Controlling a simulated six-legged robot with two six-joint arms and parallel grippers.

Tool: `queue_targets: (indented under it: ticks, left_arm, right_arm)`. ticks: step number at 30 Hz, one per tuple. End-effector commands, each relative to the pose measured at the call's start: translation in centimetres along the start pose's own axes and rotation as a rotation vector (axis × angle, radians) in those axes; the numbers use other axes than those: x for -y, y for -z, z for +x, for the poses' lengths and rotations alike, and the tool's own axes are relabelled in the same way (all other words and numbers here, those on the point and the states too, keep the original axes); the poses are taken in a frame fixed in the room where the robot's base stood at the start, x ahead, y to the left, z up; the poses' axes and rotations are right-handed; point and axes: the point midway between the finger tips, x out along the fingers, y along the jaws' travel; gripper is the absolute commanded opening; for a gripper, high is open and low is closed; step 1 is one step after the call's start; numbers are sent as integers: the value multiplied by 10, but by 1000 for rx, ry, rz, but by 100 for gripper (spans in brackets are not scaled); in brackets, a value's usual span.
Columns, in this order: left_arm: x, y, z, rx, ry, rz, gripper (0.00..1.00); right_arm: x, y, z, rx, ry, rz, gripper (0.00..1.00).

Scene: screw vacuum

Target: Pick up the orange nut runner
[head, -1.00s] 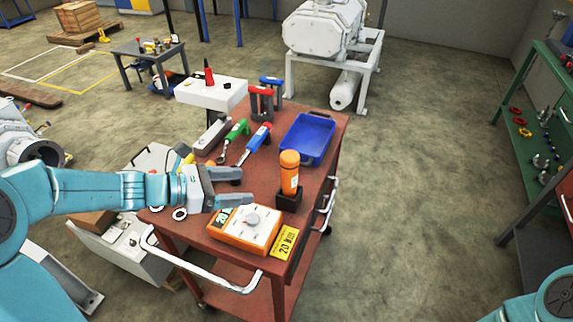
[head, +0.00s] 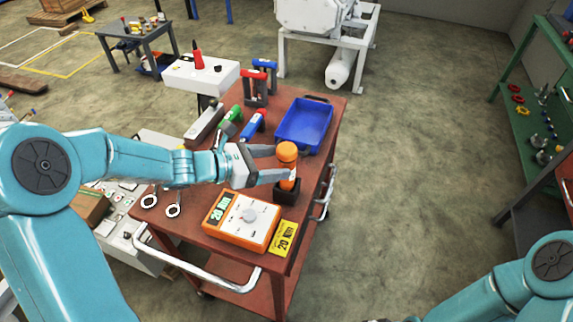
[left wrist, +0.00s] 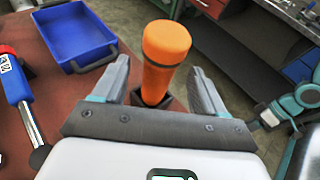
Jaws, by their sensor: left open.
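The orange nut runner (head: 288,156) stands upright in a dark square holder (head: 286,194) on the red-brown cart. It also shows in the left wrist view (left wrist: 165,50), where it rises between the two fingers. My left gripper (head: 283,163) is open, with its fingers reaching to either side of the nut runner's upper body. In the left wrist view, gaps show between the fingers (left wrist: 157,85) and the nut runner, so it is not gripped. In the head view a finger covers part of its middle. My right gripper is not in view; only part of my right arm shows.
An orange-framed meter (head: 241,218) and a yellow 20 Nm tag (head: 284,239) lie in front of the holder on the cart (head: 335,110). A blue tray (head: 304,124) is behind. Green and blue-handled tools (head: 254,124) lie left of the tray.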

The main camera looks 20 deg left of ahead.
Motion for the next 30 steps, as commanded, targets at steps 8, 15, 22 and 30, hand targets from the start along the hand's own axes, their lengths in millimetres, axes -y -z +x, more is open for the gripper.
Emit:
queue_targets:
  ticks: [8, 15, 22, 30]
  left_arm:
    - [-1, 0, 29, -1, 3, -1, 72]
    - [-4, 1, 60, 0, 0, 0, 72]
    - [-4, 1, 61, 0, -2, 1, 72]
    - [-4, 0, 61, 3, -2, 2, 0]
  right_arm:
    - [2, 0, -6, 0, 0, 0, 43]
    - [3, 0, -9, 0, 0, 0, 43]
    - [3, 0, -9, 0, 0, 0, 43]
    - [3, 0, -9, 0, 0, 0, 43]
